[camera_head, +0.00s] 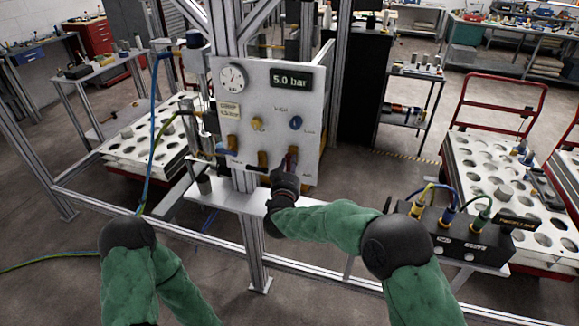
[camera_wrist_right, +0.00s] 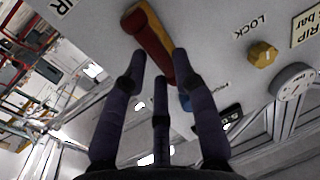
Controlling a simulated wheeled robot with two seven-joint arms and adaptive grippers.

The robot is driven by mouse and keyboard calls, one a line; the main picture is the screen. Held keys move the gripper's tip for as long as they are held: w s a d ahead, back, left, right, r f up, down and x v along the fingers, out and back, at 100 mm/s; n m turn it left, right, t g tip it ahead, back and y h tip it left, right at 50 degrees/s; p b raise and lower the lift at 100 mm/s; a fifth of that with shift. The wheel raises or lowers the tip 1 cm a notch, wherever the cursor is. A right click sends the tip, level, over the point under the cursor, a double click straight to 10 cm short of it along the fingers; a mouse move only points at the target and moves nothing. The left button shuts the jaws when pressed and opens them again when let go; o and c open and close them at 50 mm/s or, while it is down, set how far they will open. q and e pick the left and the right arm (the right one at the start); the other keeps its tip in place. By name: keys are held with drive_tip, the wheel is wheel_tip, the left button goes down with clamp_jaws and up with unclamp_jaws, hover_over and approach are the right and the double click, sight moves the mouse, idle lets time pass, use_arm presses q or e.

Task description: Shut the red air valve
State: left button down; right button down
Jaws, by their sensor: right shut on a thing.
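The white valve panel (camera_head: 266,105) stands upright on the gantry frame, with a dial gauge (camera_head: 233,78) and a display (camera_head: 291,79) reading 5.0 bar. My right gripper (camera_head: 289,162) is at the panel's lower right and mostly covers the valve there. In the right wrist view, the red air valve's handle (camera_wrist_right: 155,40), red with a yellow-orange side, slants across the panel. My right gripper's dark fingers (camera_wrist_right: 162,72) are closed around its lower end. My left arm shows at the lower left, but its gripper is not visible.
A yellow knob (camera_head: 257,124) and a blue knob (camera_head: 296,122) sit above the lower valves. A black connector box (camera_head: 450,235) with cables stands to the right. Trays with round holes (camera_head: 510,185) flank the frame. Metal rails cross in front.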

drive_tip(key=shift+a+f+m+b, duration=0.15)
drive_tip(key=shift+f+m+b, duration=0.3)
drive_tip(key=shift+b, duration=0.3)
